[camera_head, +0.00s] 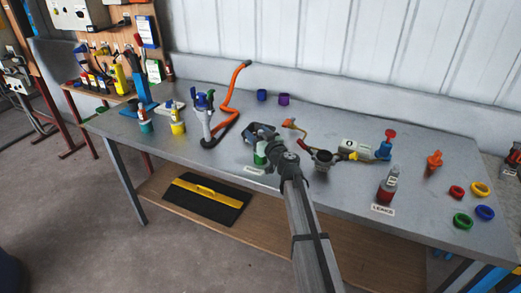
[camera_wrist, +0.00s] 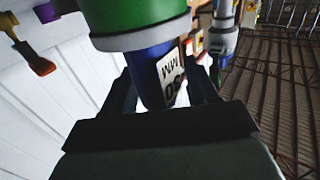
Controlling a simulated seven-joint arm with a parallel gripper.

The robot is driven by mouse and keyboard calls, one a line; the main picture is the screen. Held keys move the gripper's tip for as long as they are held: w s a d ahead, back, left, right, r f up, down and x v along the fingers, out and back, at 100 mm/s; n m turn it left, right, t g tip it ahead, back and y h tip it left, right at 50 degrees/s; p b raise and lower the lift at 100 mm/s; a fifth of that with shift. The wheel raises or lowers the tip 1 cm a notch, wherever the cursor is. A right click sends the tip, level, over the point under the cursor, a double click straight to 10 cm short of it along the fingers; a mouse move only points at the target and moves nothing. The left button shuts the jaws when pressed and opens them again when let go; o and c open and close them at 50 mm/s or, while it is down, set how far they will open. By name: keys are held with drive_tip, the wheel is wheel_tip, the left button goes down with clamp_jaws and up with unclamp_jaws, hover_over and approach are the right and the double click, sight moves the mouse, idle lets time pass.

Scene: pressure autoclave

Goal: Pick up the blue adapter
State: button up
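The blue adapter (camera_wrist: 152,72) shows in the wrist view as a blue body with a white label printed in black, upside down there. It meets a green holder with a pale rim (camera_wrist: 140,35). My gripper (camera_wrist: 160,80) has one finger on each side of the blue body, close to it; whether both fingers touch it is unclear. In the head view my gripper (camera_head: 262,140) is at the middle of the table over the green holder (camera_head: 260,156), and my arm and gripper largely hide the adapter.
The metal table (camera_head: 330,205) carries a pump with an orange hose (camera_head: 232,85) to the left and a brass-and-grey valve assembly (camera_head: 325,158) close on the right. The front-left surface is clear.

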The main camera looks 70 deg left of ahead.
clamp_jaws()
idle(0.3)
idle(0.4)
